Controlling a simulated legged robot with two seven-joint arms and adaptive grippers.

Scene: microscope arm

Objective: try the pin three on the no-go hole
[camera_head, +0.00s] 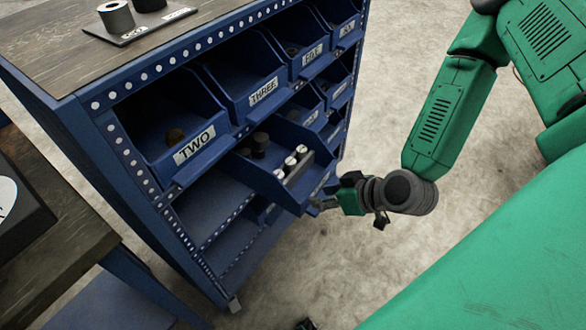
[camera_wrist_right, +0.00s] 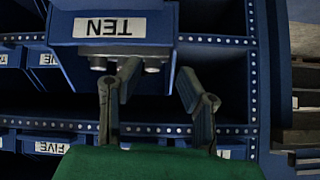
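The bin labelled THREE (camera_head: 263,91) sits in the top row of the blue cabinet, between TWO and FIVE; its inside is dark and I cannot make out a pin there. Two cylindrical blocks, one grey (camera_head: 116,17) and one dark (camera_head: 150,3), stand on a labelled plate on the bench top; the labels are unreadable. My right gripper (camera_head: 322,203) is beside the front of a pulled-out lower bin. In the wrist view it (camera_wrist_right: 157,76) is open and empty, under a bin labelled TEN (camera_wrist_right: 110,27). A dark and green part at the bottom edge may be my left gripper (camera_head: 305,324).
The pulled-out bin (camera_head: 262,177) juts from the cabinet and holds dark and pale-topped cylinders. Bin TWO (camera_head: 194,146) holds a brownish piece. A wooden table (camera_head: 48,250) stands at the left. The floor (camera_head: 330,262) right of the cabinet is clear.

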